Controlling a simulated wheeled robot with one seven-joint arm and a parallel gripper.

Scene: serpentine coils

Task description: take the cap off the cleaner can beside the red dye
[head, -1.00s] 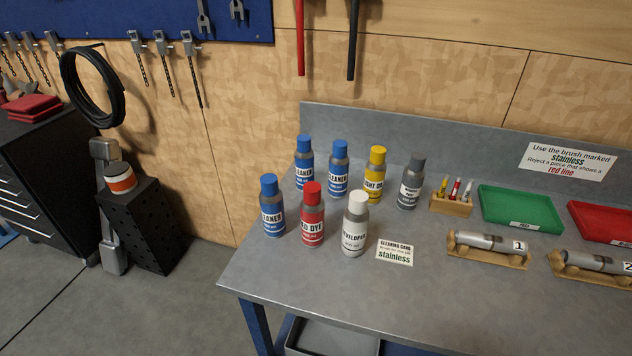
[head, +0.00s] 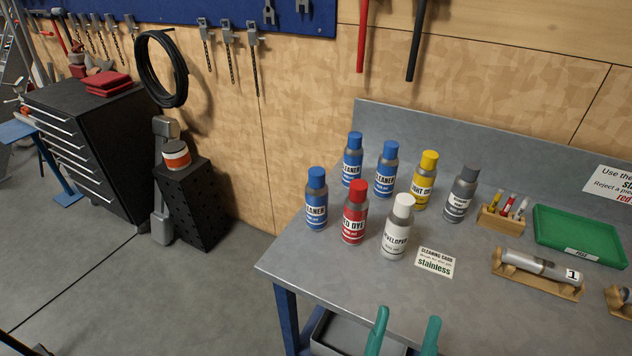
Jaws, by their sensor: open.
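A blue-capped cleaner can (head: 316,202) stands upright at the left front of the can group, just left of the red dye can (head: 354,215). Its blue cap (head: 317,177) is on. Two more blue-capped cleaner cans stand behind, one on the left (head: 352,162) and one on the right (head: 386,172). My gripper (head: 404,330) shows at the bottom edge as two teal fingers, apart and empty.
A white developer can (head: 396,232), a yellow-capped can (head: 425,182) and a grey-capped can (head: 461,196) stand close by. A cleaning card (head: 435,262) lies on the bench (head: 330,258). A wooden brush holder (head: 500,218), green tray (head: 578,236) and cradled tube (head: 540,270) are to the right.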

